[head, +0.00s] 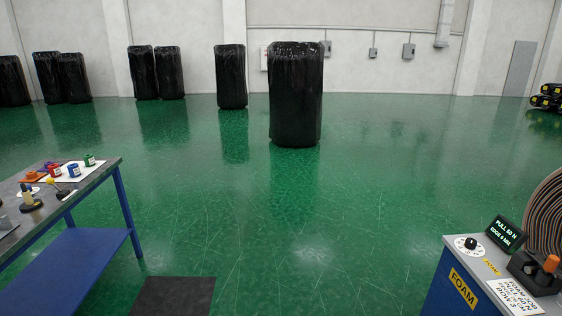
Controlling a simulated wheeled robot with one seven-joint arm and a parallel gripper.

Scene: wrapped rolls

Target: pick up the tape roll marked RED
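A red roll (55,170) stands on a white sheet (98,167) on the blue-legged table (112,165) at the left. A blue roll (73,170) stands to its right and a green roll (90,160) further back. Each seems to carry a pale label, but the lettering is too small to read. My gripper is not in view.
Other small items, including an orange one (33,176), crowd the table's left. A control console (450,270) marked FOAM stands at the lower right. A dark mat (173,296) lies on the green floor. Several black-wrapped rolls (296,95) stand further back. The middle floor is clear.

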